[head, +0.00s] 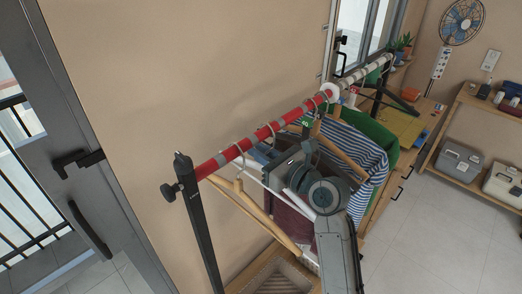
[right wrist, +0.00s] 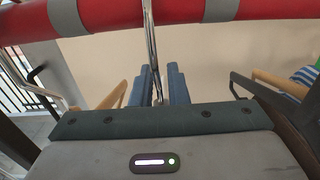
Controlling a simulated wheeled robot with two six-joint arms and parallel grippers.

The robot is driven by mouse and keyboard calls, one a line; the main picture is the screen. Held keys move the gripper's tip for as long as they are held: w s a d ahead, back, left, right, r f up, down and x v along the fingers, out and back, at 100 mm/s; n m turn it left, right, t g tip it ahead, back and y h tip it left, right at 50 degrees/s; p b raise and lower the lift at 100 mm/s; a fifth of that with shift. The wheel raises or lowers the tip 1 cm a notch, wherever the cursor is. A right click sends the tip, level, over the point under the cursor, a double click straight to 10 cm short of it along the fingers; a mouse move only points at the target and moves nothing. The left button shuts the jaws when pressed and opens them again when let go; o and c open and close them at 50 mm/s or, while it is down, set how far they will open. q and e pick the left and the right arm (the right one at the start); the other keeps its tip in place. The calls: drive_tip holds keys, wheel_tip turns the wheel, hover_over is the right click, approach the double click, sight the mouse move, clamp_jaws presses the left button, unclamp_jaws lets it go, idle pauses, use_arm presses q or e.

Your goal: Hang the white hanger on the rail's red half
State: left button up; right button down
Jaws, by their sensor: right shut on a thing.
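The rail's red half (head: 232,152), with grey bands, runs from the black near post to a white ring divider (head: 330,91). My right gripper (head: 266,153) is just below the red half, between hanging hangers. In the right wrist view its blue fingers (right wrist: 163,85) are shut on a metal hook stem (right wrist: 154,60), which rises in front of the red bar. The hook's top is out of that view, so I cannot tell whether it rests over the bar. The white hanger (head: 262,181) shows as a thin slanting bar, partly hidden by my wrist. My left gripper is out of view.
A wooden hanger (head: 258,214) hangs on the near side. Beyond my wrist hang a striped shirt (head: 368,160) and a green garment (head: 375,130). The rail's pale half (head: 362,74) runs toward the window. A wall (head: 180,80) stands behind the rail.

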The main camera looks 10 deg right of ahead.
idle(0.3)
drive_tip(key=c, duration=1.3)
unclamp_jaws()
drive_tip(key=shift+c, duration=0.2)
drive_tip(key=shift+p+v, duration=0.8)
drive_tip(key=shift+v, duration=0.7)
drive_tip(key=p, duration=0.3)
hover_over(296, 195)
drive_tip(key=shift+w+a, duration=0.1)
drive_tip(key=shift+a, duration=0.05)
